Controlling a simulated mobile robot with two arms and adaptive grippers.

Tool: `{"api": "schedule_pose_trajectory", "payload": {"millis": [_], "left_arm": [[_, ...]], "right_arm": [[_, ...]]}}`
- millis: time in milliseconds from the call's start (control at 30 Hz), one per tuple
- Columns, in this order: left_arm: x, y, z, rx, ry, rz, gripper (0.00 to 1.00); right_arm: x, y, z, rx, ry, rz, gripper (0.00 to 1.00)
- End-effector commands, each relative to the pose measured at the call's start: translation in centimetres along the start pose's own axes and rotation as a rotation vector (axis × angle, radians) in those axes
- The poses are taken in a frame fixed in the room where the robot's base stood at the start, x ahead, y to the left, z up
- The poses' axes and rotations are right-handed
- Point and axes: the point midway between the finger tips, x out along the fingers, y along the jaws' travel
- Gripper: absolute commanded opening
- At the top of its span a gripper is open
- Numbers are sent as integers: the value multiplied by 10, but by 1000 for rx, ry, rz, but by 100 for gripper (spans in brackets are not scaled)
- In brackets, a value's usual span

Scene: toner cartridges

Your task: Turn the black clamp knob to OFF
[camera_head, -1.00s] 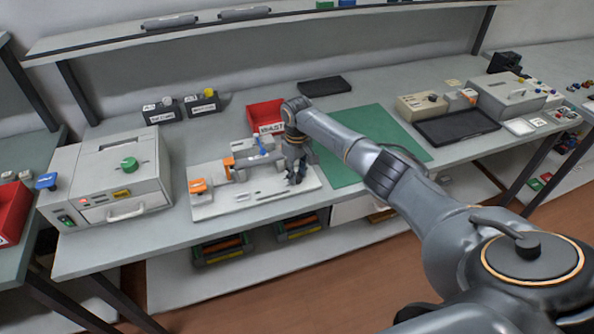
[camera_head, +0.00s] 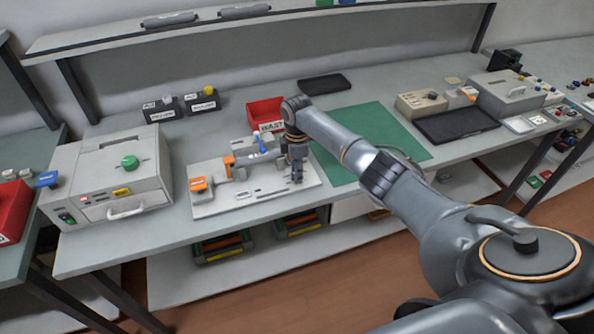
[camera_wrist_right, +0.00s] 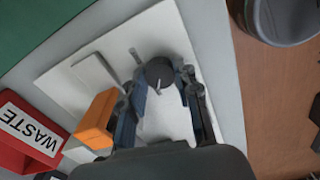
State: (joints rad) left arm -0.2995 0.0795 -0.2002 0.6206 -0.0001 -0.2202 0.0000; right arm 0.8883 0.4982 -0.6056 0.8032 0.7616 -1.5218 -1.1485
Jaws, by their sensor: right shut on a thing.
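The black clamp knob (camera_wrist_right: 158,71) is a round dark knob on the white fixture board (camera_wrist_right: 85,45), with a pale pointer line on its face. My right gripper (camera_wrist_right: 164,79) has its two fingers on either side of the knob and is shut on it. In the head view my right gripper (camera_head: 296,180) points down at the right end of the white board (camera_head: 225,207) and hides the knob. No OFF marking is readable. My left gripper is not in view.
A red WASTE bin (camera_head: 263,113) stands behind. A grey machine with a green knob (camera_head: 130,162) is at left. The green mat (camera_head: 375,130) is clear.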

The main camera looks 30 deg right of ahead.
Motion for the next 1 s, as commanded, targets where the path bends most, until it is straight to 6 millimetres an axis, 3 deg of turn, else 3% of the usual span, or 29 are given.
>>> {"api": "schedule_pose_trajectory", "payload": {"millis": [600,1000], "left_arm": [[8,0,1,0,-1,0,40],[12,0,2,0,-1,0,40]], "right_arm": [[1,0,-1,-581,2,-1,0],[1,-1,-1,-861,1,-2,0]]}}
